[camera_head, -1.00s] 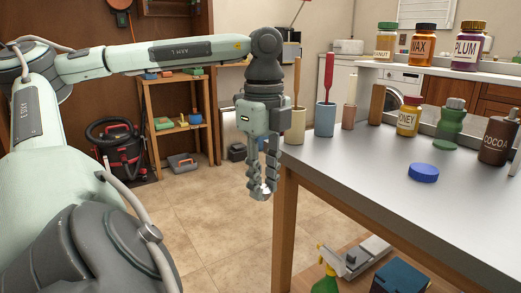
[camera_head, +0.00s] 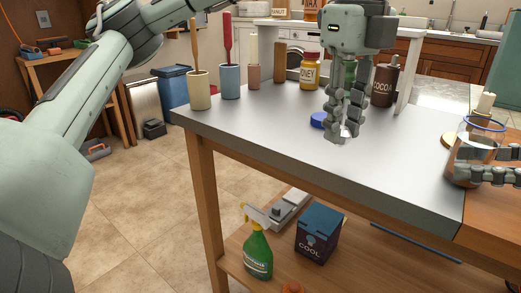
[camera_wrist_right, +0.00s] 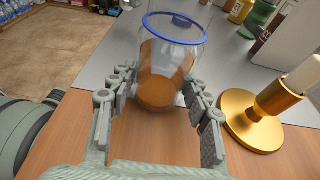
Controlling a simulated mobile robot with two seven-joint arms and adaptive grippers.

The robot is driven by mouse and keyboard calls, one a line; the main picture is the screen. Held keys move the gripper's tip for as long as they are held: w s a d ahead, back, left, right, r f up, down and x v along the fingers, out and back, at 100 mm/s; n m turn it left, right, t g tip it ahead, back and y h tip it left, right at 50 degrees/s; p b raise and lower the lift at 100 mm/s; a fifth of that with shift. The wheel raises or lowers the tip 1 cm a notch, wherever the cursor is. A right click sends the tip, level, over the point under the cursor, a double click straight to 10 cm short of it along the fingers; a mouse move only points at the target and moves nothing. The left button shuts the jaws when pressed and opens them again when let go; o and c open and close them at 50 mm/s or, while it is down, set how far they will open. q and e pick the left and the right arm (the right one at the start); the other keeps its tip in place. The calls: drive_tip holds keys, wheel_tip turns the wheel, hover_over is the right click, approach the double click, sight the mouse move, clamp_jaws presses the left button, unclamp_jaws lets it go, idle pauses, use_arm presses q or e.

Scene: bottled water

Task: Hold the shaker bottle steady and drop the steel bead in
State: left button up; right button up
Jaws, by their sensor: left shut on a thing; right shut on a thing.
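The shaker bottle is a clear, open-topped vessel with a blue rim (camera_head: 484,122) and brown contents low inside (camera_wrist_right: 160,75). It stands upright at the table's right part. My right gripper (camera_head: 484,172) is shut on it; in the right wrist view its fingers (camera_wrist_right: 161,82) press on both sides. My left gripper (camera_head: 345,130) points down over the grey tabletop, left of the bottle and apart from it. It is shut on the small shiny steel bead (camera_head: 347,133), mostly hidden between its fingertips.
A brass candle holder (camera_wrist_right: 258,122) with a pale candle stands close right of the bottle in the wrist view. Several cups, a honey jar (camera_head: 309,73) and a cocoa bottle (camera_head: 383,87) line the back. The grey front tabletop is clear.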

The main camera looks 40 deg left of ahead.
use_arm(q)
drive_tip(key=w+d+r+n, duration=0.4)
drive_tip(key=d+r, duration=0.4)
drive_tip(key=r, duration=0.1)
drive_tip(key=w+d+r+n, duration=0.4)
drive_tip(key=d+r, duration=0.4)
drive_tip(key=r, duration=0.1)
drive_tip(key=shift+s+a+f, duration=0.1)
drive_tip(key=shift+f, duration=1.35)
drive_tip(key=shift+a+f, duration=0.1)
drive_tip(key=shift+f, duration=1.35)
drive_tip(key=o, duration=0.9)
drive_tip(key=shift+r, duration=0.1)
drive_tip(key=shift+r, duration=3.7)
